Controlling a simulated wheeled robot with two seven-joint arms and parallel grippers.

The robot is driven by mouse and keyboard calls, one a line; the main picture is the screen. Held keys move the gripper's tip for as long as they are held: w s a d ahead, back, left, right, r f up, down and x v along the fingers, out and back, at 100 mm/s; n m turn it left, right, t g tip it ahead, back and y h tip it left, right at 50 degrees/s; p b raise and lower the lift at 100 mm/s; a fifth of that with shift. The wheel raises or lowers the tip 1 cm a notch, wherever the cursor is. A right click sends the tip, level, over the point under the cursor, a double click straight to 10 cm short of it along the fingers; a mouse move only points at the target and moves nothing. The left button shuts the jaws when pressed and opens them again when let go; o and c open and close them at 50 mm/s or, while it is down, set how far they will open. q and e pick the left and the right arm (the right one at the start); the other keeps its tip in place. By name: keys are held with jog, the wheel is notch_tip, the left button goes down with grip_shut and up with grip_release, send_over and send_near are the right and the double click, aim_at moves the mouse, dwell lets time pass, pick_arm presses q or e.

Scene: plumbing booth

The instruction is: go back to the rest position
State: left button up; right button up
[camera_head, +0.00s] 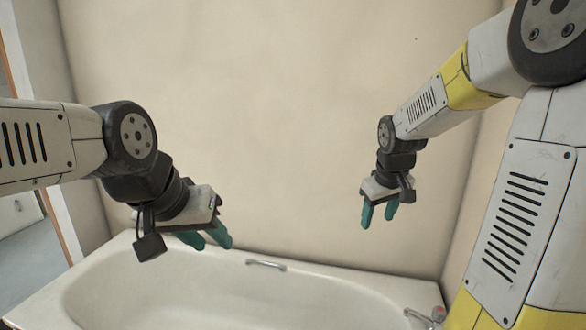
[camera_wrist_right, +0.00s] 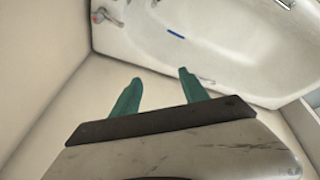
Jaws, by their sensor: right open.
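My left gripper (camera_head: 208,238) hangs over the left part of the white bathtub (camera_head: 130,285) in the head view. Its two teal fingers point down and to the right, and the gap between them is hard to judge. My right gripper (camera_head: 377,222) is higher and further right, in front of the beige wall, with its fingers pointing down. In the right wrist view its teal fingers (camera_wrist_right: 155,92) are apart, with nothing between them. The tub (camera_wrist_right: 215,50) shows beyond them.
A tap (camera_head: 425,316) stands at the tub's right end. A metal grab handle (camera_head: 266,264) is on the tub's far rim. A small blue object (camera_wrist_right: 176,33) lies in the tub. Beige walls (camera_head: 285,120) stand behind and to the right. The air between my grippers is clear.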

jog(key=s+a+r+m+t+y, duration=0.1)
jog(key=s+a+r, duration=0.2)
jog(key=s, duration=0.7)
jog(key=s+a+r+m+t+y, duration=0.1)
jog(key=s+a+r, duration=0.3)
jog(key=s, duration=0.5)
jog(key=shift+s+r+m, duration=0.15)
jog(key=shift+s+m, duration=0.25)
jog(key=shift+m, duration=0.3)
jog(key=shift+d, duration=0.2)
